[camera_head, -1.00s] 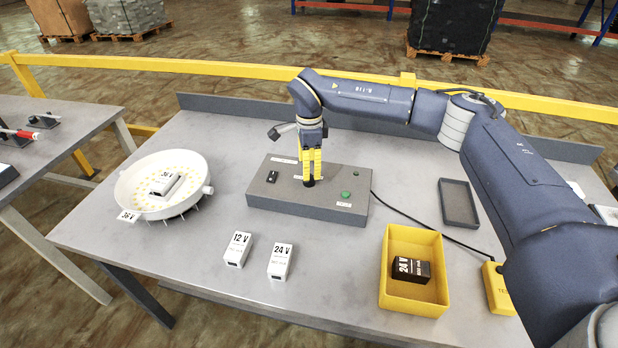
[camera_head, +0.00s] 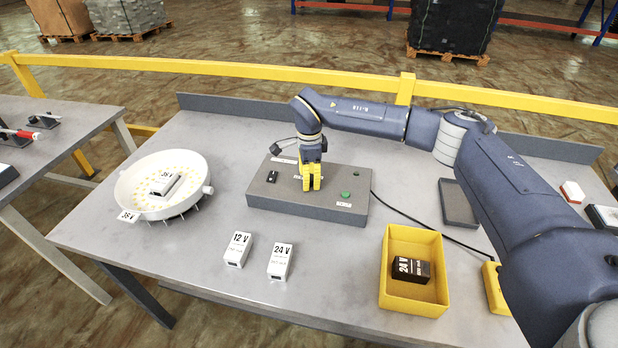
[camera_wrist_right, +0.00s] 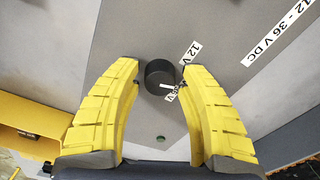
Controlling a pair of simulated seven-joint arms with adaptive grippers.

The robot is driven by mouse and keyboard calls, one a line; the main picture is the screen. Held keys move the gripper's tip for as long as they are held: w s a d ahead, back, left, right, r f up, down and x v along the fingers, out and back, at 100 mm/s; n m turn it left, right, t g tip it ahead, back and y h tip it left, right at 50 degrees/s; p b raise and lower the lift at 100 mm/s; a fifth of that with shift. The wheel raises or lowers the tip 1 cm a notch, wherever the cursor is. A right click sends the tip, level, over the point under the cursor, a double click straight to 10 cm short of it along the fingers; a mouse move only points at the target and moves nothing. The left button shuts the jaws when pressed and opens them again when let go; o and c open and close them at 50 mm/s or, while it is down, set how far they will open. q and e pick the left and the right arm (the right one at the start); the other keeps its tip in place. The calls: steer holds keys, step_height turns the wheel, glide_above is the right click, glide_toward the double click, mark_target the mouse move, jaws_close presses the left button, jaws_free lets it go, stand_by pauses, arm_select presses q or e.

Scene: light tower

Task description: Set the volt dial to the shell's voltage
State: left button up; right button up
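The test box (camera_head: 275,200) is a grey block in the middle of the table. Its black round volt dial (camera_wrist_right: 159,72) shows in the right wrist view, with a small white mark on its lower edge. A "12 V" label (camera_wrist_right: 190,52) is beside it; another label below is partly covered. My right gripper (camera_head: 311,186) is down at the box, hiding the dial in the head view. In the wrist view its yellow fingers are apart, either side of the dial, with gaps. The white round shell (camera_head: 140,192) at left carries a tag (camera_head: 128,216) reading 36 V. My left gripper is not in view.
A green button (camera_head: 345,195) and black switch (camera_head: 271,177) are on the box. White 12 V (camera_head: 237,250) and 24 V (camera_head: 280,262) blocks stand in front. A yellow bin (camera_head: 412,300) holds a black 24 V block (camera_head: 411,269). A grey tray (camera_head: 458,204) lies right.

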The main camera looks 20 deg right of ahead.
jaws_close()
steer(key=m, duration=0.4)
steer(key=shift+m, duration=2.3)
steer(key=shift+o, duration=1.8)
jaws_free()
